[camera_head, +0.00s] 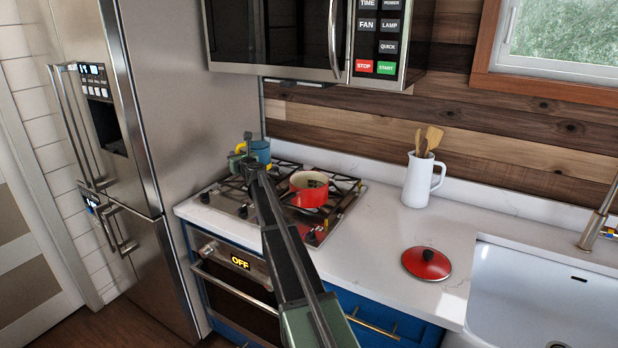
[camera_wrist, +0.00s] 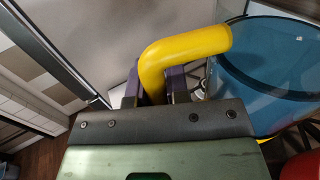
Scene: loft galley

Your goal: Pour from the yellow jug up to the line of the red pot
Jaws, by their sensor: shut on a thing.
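The jug (camera_head: 261,151) has a see-through blue body and a yellow handle; it is at the back left of the stove and looks upright. In the wrist view its handle (camera_wrist: 185,52) is between my jaws and the blue body (camera_wrist: 265,65) is at the right. My gripper (camera_head: 243,161) is shut on the handle. Whether the jug touches the stove is unclear. The red pot (camera_head: 310,198) stands open on the stove, right of the jug, with a cream inside; its line and fill level cannot be made out. A red edge shows at the wrist view's lower right.
The stove (camera_head: 222,207) has black grates. A red lid (camera_head: 426,264) lies on the counter (camera_head: 370,240) beside the sink (camera_head: 545,290). A white pitcher (camera_head: 420,183) with wooden utensils stands behind. A microwave (camera_head: 290,40) hangs above; the fridge (camera_head: 185,100) stands left.

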